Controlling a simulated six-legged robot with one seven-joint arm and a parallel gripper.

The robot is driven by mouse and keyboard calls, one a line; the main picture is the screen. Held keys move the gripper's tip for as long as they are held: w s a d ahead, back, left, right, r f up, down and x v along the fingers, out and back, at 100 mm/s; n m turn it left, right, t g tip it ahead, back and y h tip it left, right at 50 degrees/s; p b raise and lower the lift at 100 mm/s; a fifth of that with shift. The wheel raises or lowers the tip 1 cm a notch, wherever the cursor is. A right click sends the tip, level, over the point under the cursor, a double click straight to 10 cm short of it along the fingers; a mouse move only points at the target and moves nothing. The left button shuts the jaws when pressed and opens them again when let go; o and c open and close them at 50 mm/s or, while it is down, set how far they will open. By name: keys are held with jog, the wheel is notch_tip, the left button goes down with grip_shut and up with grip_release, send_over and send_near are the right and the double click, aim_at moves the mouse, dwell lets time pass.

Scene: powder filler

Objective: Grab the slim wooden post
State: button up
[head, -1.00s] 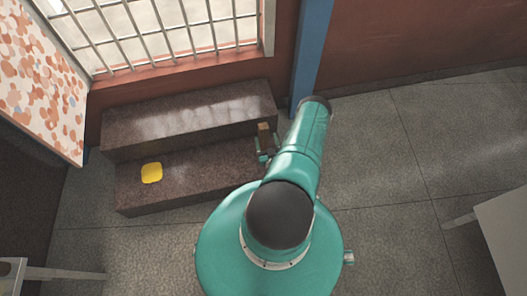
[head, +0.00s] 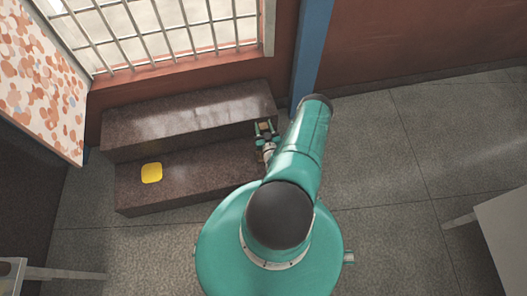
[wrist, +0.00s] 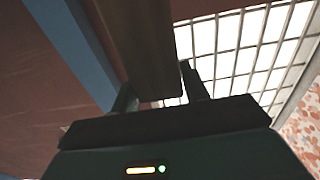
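The slim wooden post (head: 264,126) stands by the right end of the dark stone steps in the head view. It is brown with a squarish top. In the wrist view the post (wrist: 142,45) fills most of the space between my two fingers, its end near the gripper's palm. My gripper (head: 265,130) is around the post, one finger on each side. The fingers look open, with slight gaps beside the post in the head view. The post's lower part is hidden in the head view.
The two-level stone steps (head: 190,115) stand under a barred window (head: 175,30). A yellow pad (head: 151,172) lies on the lower step. A blue pillar (head: 311,45) rises behind my arm. Pale furniture (head: 505,225) is at the right. Floor between is clear.

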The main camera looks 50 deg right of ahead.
grip_shut()
jog(key=shift+r, duration=0.15)
